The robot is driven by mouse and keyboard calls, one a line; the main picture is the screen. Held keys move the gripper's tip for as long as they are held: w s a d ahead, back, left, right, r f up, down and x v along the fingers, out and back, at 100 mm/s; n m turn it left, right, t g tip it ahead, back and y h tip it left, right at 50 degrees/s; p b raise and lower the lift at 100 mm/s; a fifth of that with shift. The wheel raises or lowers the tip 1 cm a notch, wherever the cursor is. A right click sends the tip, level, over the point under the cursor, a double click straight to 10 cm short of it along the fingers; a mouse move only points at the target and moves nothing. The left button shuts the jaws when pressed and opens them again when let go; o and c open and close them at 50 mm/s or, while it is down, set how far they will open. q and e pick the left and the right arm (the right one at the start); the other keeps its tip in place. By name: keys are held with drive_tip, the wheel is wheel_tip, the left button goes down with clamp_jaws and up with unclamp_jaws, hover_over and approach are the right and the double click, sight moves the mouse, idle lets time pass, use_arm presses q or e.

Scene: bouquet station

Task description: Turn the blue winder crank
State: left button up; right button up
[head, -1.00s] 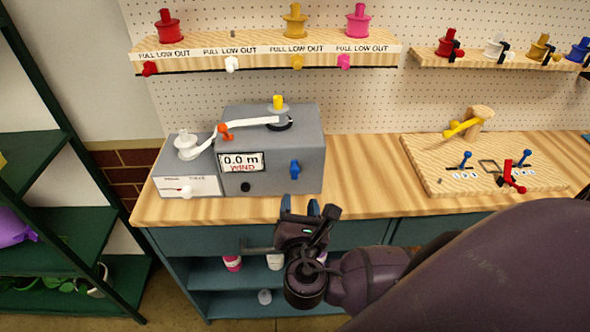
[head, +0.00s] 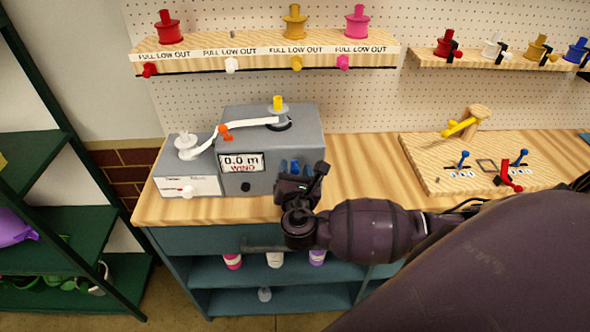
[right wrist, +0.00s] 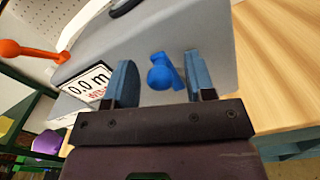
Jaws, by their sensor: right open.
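The blue winder crank (right wrist: 164,73) sticks out from the front face of the grey winder box (head: 262,132). In the right wrist view it lies between the two blue fingers of my right gripper (right wrist: 157,80), slightly ahead of them, with gaps on both sides. In the head view my right gripper (head: 296,168) is in front of the box and mostly hides the crank. It is open and empty. The box display (head: 241,162) reads "0.0 m WIND"; it also shows in the right wrist view (right wrist: 88,86). My left gripper is not in view.
A wooden board (head: 440,178) with small levers lies to the right on the workbench (head: 350,190). A spool shelf (head: 265,48) hangs above.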

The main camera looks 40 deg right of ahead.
drive_tip(key=c, duration=0.9)
drive_tip(key=shift+s+m, duration=0.1)
drive_tip(key=shift+m, duration=0.2)
